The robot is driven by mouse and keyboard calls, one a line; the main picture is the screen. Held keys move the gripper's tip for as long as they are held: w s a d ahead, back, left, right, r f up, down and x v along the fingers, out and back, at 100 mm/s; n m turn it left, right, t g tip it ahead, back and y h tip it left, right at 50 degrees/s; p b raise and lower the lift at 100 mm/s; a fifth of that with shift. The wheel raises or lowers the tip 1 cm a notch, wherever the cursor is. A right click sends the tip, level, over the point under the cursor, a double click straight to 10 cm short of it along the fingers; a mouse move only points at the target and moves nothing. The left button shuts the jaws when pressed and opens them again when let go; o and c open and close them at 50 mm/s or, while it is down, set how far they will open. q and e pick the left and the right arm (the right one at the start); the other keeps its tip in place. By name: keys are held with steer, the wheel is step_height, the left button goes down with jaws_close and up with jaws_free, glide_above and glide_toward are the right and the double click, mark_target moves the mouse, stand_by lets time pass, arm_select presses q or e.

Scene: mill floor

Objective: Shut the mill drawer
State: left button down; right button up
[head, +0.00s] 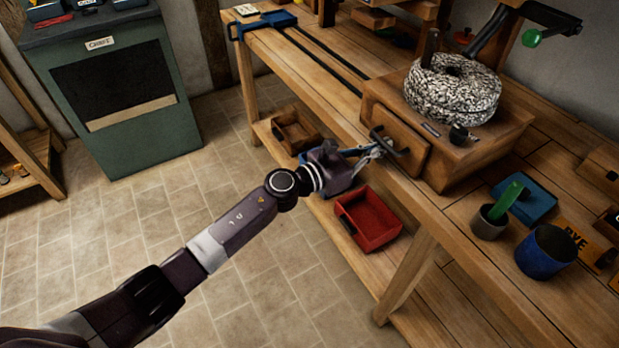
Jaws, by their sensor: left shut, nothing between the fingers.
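The mill (478,128) is a wooden box with speckled grey millstones (452,88) on top, standing on the wooden workbench. Its drawer (402,135) is at the front left of the box and has a dark handle; its front panel stands a little out from the box. My left gripper (380,150) is shut and at the drawer front, by the handle. I cannot tell whether it touches the handle. My right gripper is not in view.
On the bench (462,215) right of the mill are a grey cup (488,226) with a green tool, a blue tray (524,200) and a blue pot (546,252). A red bin (368,218) and wooden box (297,132) sit on the lower shelf. A green cabinet (128,140) stands left; the tiled floor between is clear.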

arm_select(q)
steer(key=shift+d+r, duration=0.1)
steer(key=shift+r, duration=0.15)
